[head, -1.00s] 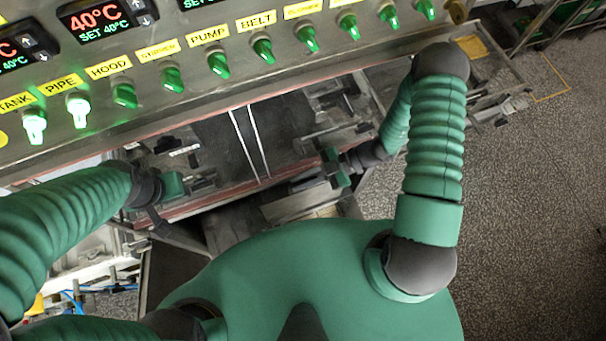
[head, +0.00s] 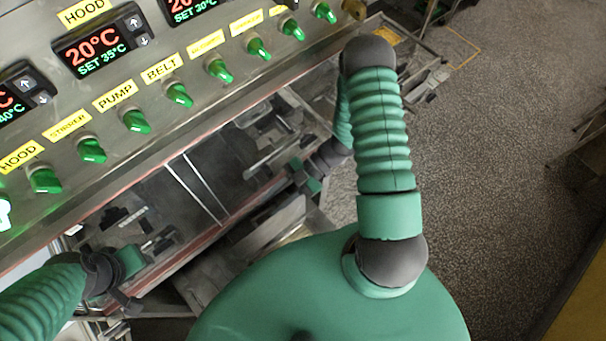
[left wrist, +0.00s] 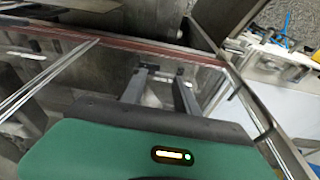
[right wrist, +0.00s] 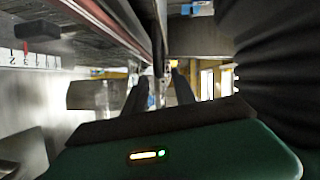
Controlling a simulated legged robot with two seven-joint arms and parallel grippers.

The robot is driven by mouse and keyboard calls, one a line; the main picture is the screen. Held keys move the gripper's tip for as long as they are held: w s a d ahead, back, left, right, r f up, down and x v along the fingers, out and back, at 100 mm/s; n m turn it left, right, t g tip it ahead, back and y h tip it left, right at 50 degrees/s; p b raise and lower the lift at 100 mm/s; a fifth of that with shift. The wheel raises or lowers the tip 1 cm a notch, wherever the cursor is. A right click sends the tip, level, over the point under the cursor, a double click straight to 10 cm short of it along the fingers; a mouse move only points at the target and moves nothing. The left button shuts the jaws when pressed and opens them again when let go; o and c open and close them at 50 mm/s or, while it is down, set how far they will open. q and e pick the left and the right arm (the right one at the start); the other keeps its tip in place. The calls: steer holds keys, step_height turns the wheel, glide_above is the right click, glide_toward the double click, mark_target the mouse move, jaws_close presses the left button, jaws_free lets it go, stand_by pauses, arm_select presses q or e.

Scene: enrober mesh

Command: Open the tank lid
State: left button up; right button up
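I cannot pick out the tank lid with certainty in any view. My left gripper (head: 160,241) is low at the left in the head view, over the machine below the control panel. In the left wrist view its two dark fingers (left wrist: 160,92) are apart with nothing between them, over a clear panel (left wrist: 105,75) with a reddish edge. My right gripper (head: 288,184) is at the right end of the machine. In the right wrist view its fingers (right wrist: 160,92) are apart and empty, beside the machine's metal edge.
A control panel (head: 215,110) with green knobs, yellow labels and red temperature displays crosses the upper left. Below it is a dark belt area (head: 205,175) with pale bars. Speckled floor (head: 490,190) is open on the right. A ruler strip (right wrist: 30,60) shows in the right wrist view.

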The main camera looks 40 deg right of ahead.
steer(key=b+v, duration=0.2)
steer(key=v, duration=1)
steer(key=shift+d, duration=0.25)
